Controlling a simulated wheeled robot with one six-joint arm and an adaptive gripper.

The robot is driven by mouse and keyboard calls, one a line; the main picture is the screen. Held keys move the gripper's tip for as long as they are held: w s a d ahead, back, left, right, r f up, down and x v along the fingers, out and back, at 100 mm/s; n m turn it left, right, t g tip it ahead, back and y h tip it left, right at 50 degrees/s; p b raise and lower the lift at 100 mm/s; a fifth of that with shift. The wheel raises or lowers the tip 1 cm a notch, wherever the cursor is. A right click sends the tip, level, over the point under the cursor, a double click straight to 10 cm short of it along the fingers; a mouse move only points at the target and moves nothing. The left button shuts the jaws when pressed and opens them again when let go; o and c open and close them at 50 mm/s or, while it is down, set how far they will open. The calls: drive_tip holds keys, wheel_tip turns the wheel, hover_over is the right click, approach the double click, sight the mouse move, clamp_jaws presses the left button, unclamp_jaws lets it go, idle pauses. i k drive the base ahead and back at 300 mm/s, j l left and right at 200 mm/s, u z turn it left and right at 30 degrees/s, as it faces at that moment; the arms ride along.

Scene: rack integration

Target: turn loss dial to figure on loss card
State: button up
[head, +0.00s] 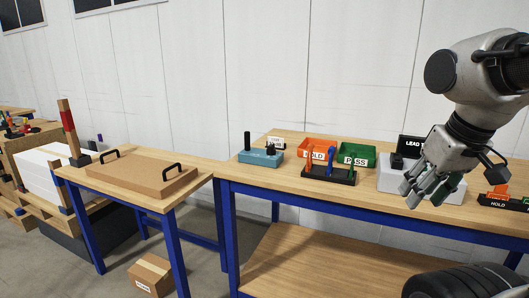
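My gripper (426,188) hangs at the right, over or in front of a pale grey box (388,181) on the long bench. Its small size and the box behind it leave it unclear whether the fingers are apart or hold anything. A black sign reading "LEAD" (412,142) stands behind the box, partly hidden by my arm. A teal box (259,158) with a black upright post and a dark knob (272,149) sits at the bench's left end. A small white card (276,141) stands behind it, its writing too small to read. I cannot tell which part is the loss dial.
Red HOLD bin (317,148) and green PASS bin (357,153) stand mid-bench, behind a black holder (326,175) with coloured tools. A black HOLD tray (497,202) lies far right. A lower table (165,204) holds a handled brown board (143,178). A carton (151,274) sits on the floor.

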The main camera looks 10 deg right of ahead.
sight(270, 150)
drive_tip(key=i+l+u, duration=0.1)
drive_tip(key=i, duration=0.4)
drive_tip(key=i+l+u, duration=0.1)
drive_tip(key=i, duration=0.4)
